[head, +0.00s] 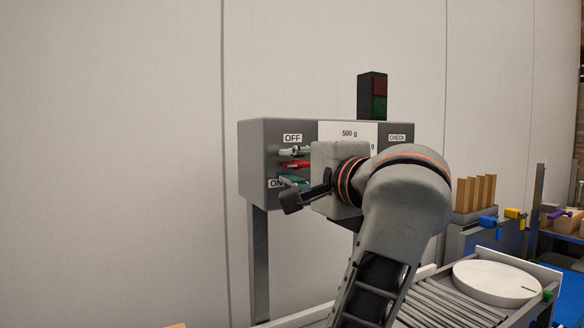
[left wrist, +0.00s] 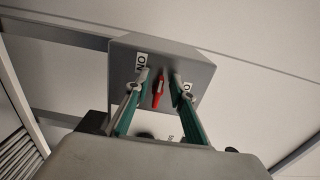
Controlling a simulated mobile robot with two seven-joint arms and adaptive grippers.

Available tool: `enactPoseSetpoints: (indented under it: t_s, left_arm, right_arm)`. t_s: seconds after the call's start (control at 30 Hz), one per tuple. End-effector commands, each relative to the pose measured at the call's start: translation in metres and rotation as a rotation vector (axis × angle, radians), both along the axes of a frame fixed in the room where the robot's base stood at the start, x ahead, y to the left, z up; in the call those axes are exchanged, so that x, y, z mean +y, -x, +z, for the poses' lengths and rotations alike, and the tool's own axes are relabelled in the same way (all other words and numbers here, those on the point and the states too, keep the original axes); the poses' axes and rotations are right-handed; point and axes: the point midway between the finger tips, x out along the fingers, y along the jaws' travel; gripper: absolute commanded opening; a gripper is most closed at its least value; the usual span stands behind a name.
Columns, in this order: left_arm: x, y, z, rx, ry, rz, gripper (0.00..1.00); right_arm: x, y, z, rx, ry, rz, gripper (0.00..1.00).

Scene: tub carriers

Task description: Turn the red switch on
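The red switch (head: 297,164) is a small lever on the side face of a grey control box (head: 257,135). An OFF label (head: 292,138) is above it and an ON label (head: 275,184) below it. My left gripper (head: 287,167) is at this face with its fingers apart, one above and one below the lever. In the left wrist view, the red switch (left wrist: 158,93) lies between the two green-sided fingers of my left gripper (left wrist: 160,82), with a gap on each side. Which way the lever is thrown is hard to tell. My right gripper is not in view.
A dark signal light (head: 372,97) with red and green panels stands on the box. A roller conveyor (head: 450,308) with a white round tub (head: 496,281) is at lower right. Blue and yellow clamps and wooden pieces (head: 475,194) are farther right. The wall behind is plain.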

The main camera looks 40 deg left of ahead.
Motion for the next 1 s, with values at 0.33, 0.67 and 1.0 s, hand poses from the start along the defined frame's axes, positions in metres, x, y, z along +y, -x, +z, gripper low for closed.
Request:
enactPoseSetpoints:
  t_s: [0.33,0.67,1.0]
  left_arm:
    - [-0.024,0.009,0.0,0.001,0.002,-0.005,0.24]
    - [-0.065,0.026,0.0,0.0,0.001,-0.002,0.24]
    - [-0.069,0.029,0.0,0.0,0.0,0.001,0.24]
  right_arm:
    - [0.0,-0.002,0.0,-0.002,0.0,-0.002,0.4]
    - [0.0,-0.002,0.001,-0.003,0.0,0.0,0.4]
    - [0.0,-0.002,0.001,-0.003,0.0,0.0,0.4]
